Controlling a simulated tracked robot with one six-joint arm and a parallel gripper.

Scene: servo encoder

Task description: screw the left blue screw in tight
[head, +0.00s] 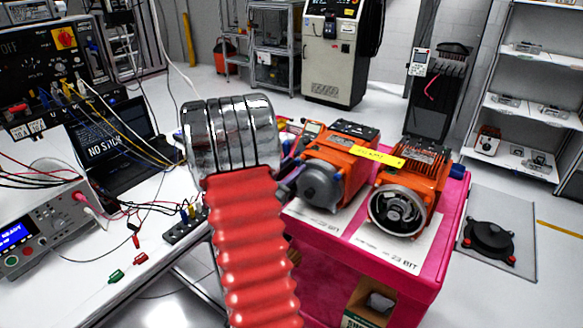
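Two orange servo motors stand on a pink cart (452,225). The left motor (345,150) has a grey round housing at its front; the right motor (425,165) shows an open round encoder face (397,210). My arm, with red bellows and silver rings, rises in front of the left motor's left side. Dark parts (288,188) show between my arm and the left motor; I cannot tell whether they belong to my gripper.
A white bench (150,245) with a laptop (110,135), meters and loose cables stands at the left. A yellow strip (380,157) spans the motors. White labels lie before them. An open box (375,305) is low on the cart.

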